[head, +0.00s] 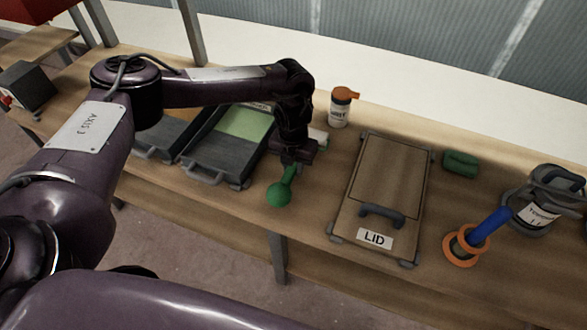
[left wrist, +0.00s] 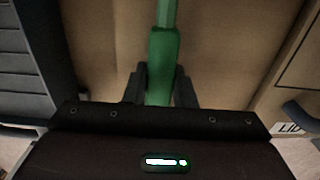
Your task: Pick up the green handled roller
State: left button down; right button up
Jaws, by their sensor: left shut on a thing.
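The green handled roller shows its green handle (head: 280,191) with a round end toward the bench's front edge. My left gripper (head: 292,160) is shut on this handle, between the tray and the lid. In the left wrist view the green handle (left wrist: 162,70) runs between the two fingers of my left gripper (left wrist: 160,85). A pale piece, perhaps the roller's sleeve (head: 318,138), shows just right of the gripper; the rest of the head is hidden by my arm. I cannot tell whether the roller touches the bench. My right gripper is not in view.
A grey tray (head: 205,165) with a green inside lies left of the gripper. A board marked LID (head: 352,195) lies right. A white bottle with orange cap (head: 340,108) stands behind. A green object (head: 460,163), a blue-handled tool (head: 490,226) and a grey container (head: 545,205) are farther right.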

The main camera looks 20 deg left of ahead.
pick_arm(q)
notch_tip(320, 180, up, 6)
jog(key=shift+w+r+b, duration=0.1)
jog(key=shift+r+b, duration=0.05)
jog(key=shift+b, duration=0.45)
notch_tip(320, 180, up, 12)
jog(key=p, duration=0.1)
jog(key=shift+p, duration=0.35)
